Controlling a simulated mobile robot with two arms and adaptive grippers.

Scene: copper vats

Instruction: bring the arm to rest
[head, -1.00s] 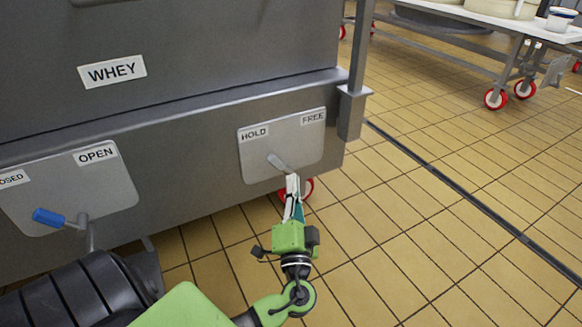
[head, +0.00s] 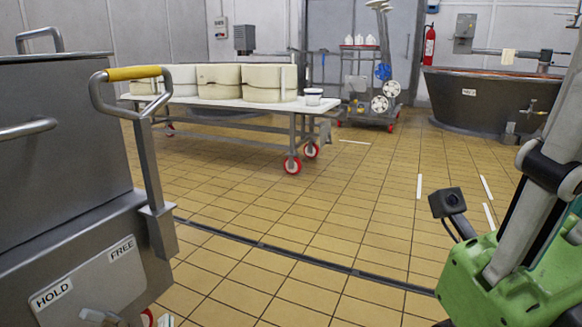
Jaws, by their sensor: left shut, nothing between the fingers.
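The wagon has a push handle with a yellow grip (head: 133,73). A wheeled table (head: 255,107) with pale cheese moulds stands behind. A wheeled rack (head: 368,90) and a dark vat (head: 480,103) are at the back right. Tiled floor lies clear between.

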